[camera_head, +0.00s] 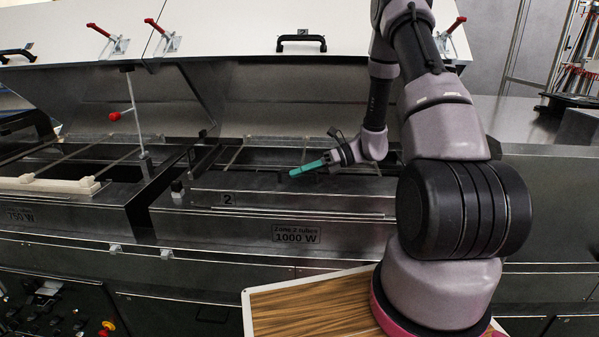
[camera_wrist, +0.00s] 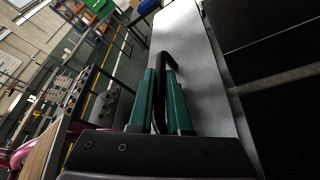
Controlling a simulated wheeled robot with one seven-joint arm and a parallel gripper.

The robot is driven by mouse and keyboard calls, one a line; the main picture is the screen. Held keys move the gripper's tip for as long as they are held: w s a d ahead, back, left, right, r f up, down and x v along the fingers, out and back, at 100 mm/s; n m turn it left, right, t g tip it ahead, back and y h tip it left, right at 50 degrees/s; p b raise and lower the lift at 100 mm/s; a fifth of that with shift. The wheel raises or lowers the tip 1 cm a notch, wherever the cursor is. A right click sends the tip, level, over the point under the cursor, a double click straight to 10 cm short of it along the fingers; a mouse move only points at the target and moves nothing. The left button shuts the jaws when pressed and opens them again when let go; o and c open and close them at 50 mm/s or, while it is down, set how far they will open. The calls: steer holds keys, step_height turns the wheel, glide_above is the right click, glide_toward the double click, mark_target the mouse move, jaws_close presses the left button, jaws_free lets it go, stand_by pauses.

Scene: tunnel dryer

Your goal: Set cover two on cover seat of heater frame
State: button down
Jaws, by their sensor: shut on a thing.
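Cover two (camera_head: 262,200) looks like a long grey metal strip with a "2" label near its left end. It lies along the front of the heater frame (camera_head: 190,199). My gripper (camera_head: 309,168) is above it, with its teal fingers pointing left. In the wrist view, the fingers (camera_wrist: 163,105) are shut on a dark arched handle (camera_wrist: 165,62), and the pale grey metal surface (camera_wrist: 195,55) runs beside it. The cover seat is hidden under the strip, and I cannot tell whether the cover touches it.
A raised white lid (camera_head: 345,25) with a black handle (camera_head: 302,43) stands behind. Bars cross the dark openings behind the strip. A red-knobbed upright rod (camera_head: 137,115) stands to the left. A wooden-topped table (camera_head: 310,308) is in front.

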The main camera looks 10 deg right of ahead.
steer(key=shift+f, duration=0.1)
steer(key=c, duration=0.9)
jaws_free()
steer(key=shift+o, duration=0.2)
